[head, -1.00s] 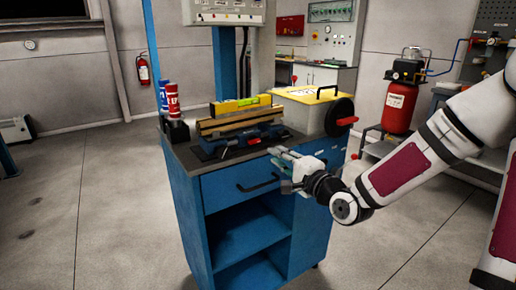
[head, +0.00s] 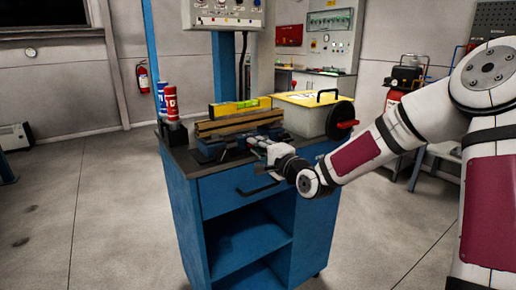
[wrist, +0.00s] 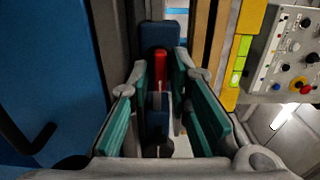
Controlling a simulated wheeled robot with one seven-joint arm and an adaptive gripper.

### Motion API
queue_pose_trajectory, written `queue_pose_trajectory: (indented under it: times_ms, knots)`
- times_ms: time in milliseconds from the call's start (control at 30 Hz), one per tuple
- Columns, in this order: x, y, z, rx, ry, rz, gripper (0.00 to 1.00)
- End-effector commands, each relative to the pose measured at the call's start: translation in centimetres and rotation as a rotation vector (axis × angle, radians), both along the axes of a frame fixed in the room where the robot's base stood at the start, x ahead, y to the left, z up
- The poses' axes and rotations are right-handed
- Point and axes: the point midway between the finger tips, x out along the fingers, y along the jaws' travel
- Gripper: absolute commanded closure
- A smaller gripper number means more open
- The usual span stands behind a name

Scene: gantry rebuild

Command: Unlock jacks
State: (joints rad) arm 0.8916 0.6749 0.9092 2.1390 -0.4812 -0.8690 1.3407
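No part can be surely named a jack. A blue metal device (head: 212,150) sits on the cart top, under wooden strips, in the head view. In the wrist view a blue body (wrist: 160,36) with an upright-looking red piece (wrist: 161,70) lies straight ahead between my fingers. My gripper (head: 262,147) is at the cart's front edge, beside the blue device; its teal-padded fingers (wrist: 160,84) are spread, one on each side of the red piece. I cannot tell whether either finger touches it. A dark part near the palm is partly hidden.
On the cart (head: 232,186) stand wooden strips (head: 238,122), a yellow level (head: 240,105), red and blue cans (head: 171,103) and a pale box with yellow lid (head: 305,99). A control panel (head: 226,14) hangs above.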

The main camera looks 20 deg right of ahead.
Motion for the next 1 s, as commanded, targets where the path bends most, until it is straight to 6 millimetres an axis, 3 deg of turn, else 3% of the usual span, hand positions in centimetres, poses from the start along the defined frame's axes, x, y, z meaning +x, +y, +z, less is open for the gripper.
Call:
queue_pose_trajectory:
  times_ms: [33, 67, 567, 1000]
  knots:
    - [-0.01, 0.00, -0.01, 0.000, 0.000, 0.000, 0.93]
    - [-0.01, 0.00, -0.01, 0.000, 0.000, 0.000, 1.00]
    - [-0.02, -0.03, -0.04, -0.056, -0.017, 0.000, 1.00]
    - [0.00, 0.03, -0.07, -0.386, -0.124, 0.002, 1.00]
